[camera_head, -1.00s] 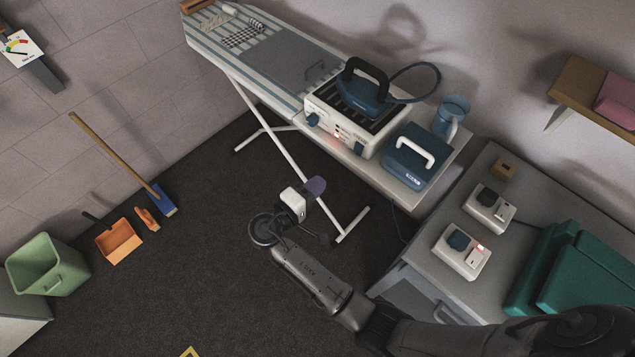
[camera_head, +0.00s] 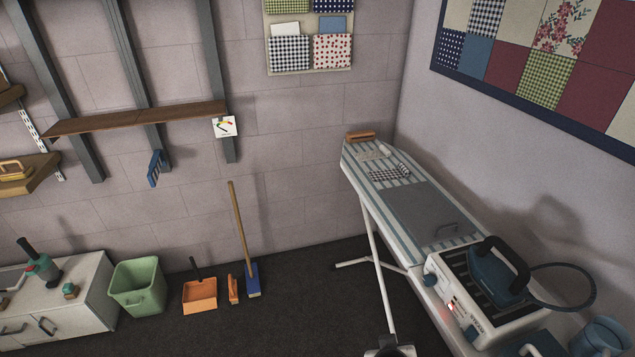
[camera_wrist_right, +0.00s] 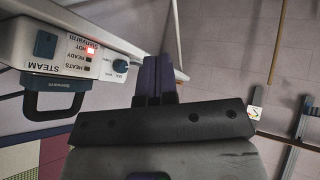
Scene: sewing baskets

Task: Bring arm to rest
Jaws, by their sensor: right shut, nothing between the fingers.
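My right gripper (camera_wrist_right: 158,80) shows in the right wrist view, with its two dark purple fingers together and nothing between them. It is in the air, apart from the white steam station (camera_wrist_right: 60,50) at the left of that view. In the head view only a small piece of my arm shows at the bottom edge, below the ironing board leg; the fingers are hidden there. My left gripper is in neither view.
The ironing board (camera_head: 405,195) stands at the right, carrying the steam station (camera_head: 455,310) with a blue iron (camera_head: 492,275). A broom (camera_head: 240,230), orange dustpan (camera_head: 200,294) and green bin (camera_head: 137,284) line the wall. The dark floor between is clear.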

